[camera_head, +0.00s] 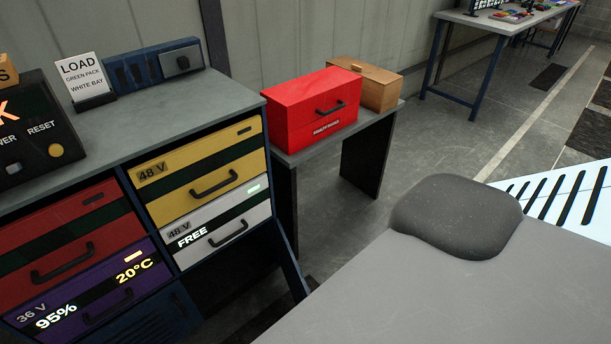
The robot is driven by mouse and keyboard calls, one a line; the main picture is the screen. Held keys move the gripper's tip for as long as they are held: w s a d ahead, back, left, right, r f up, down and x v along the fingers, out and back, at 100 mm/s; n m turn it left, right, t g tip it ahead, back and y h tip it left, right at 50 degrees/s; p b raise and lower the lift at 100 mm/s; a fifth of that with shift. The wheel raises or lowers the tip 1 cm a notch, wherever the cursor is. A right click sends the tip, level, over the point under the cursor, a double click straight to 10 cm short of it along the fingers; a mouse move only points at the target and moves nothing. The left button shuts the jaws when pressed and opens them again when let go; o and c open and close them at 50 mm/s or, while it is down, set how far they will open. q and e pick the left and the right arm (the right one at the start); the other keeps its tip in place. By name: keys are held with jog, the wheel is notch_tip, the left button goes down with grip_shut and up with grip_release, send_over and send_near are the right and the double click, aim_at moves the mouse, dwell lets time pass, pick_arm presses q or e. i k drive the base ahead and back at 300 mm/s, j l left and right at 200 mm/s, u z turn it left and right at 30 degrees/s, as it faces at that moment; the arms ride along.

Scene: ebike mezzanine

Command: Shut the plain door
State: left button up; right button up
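A cabinet with a grey top (160,100) stands at the left. Below its white drawer front (220,235), at lower right, is a dark open compartment (235,285). A narrow blue panel (290,265) slants outward from the cabinet's right edge beside this opening. It looks like a door standing open, seen nearly edge-on, but I cannot tell for sure that it is the plain door. A blue slatted front (150,325) is beside the opening, below the purple front. Neither of my grippers is in view.
Yellow (200,185), red (75,245) and purple (85,290) fronts with handles fill the cabinet. A red box (311,110) and a wooden box (368,82) sit on a small table (385,120).

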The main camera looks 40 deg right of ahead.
aim_at(297, 284)
jog(key=l, duration=0.7)
jog(key=k+l, duration=0.15)
jog(key=l, duration=1.25)
jog(key=k, duration=0.05)
